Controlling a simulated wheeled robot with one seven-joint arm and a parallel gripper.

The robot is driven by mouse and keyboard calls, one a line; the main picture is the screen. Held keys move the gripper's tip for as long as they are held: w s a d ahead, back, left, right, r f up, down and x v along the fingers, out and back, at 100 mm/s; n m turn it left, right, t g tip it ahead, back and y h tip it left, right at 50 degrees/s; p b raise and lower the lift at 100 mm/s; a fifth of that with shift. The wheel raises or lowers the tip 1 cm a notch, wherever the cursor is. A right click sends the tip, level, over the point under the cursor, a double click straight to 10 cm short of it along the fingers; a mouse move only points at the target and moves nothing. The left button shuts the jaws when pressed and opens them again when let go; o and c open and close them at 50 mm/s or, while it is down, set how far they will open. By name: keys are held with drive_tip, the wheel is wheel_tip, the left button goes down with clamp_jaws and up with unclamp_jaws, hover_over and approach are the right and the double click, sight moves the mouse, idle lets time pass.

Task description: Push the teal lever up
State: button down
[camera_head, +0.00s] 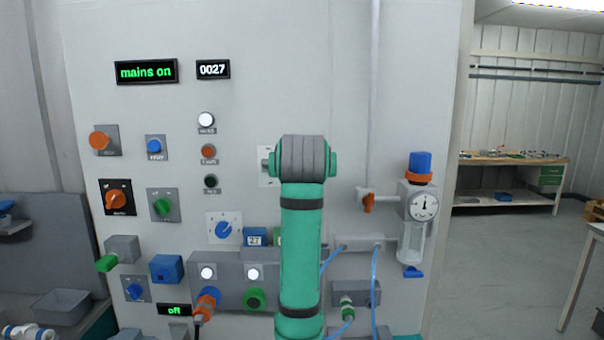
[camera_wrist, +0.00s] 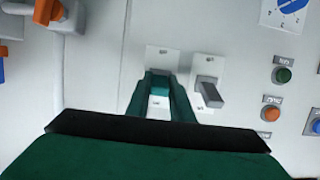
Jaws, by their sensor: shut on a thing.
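The teal lever (camera_wrist: 160,85) is on a white plate (camera_wrist: 163,57) in the wrist view. My gripper (camera_wrist: 160,94) has its two dark teal fingers on either side of the lever and is shut on it. Part of the lever is hidden between the fingers, and I cannot tell its tilt. In the head view my own green arm covers the teal lever and the gripper.
A grey lever (camera_wrist: 209,92) on its own white plate stands close beside my fingers. An orange valve handle (camera_head: 368,202), a gauge (camera_head: 423,206) and blue hoses are on the panel's right.

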drive_tip(key=shift+w+r+g, duration=0.15)
drive_tip(key=shift+r+g, duration=0.3)
drive_tip(key=shift+g, duration=0.55)
drive_tip(key=c, duration=1.6)
unclamp_jaws()
drive_tip(key=shift+o, duration=0.2)
drive_tip(key=v, duration=1)
drive_tip(key=shift+s+r, duration=0.3)
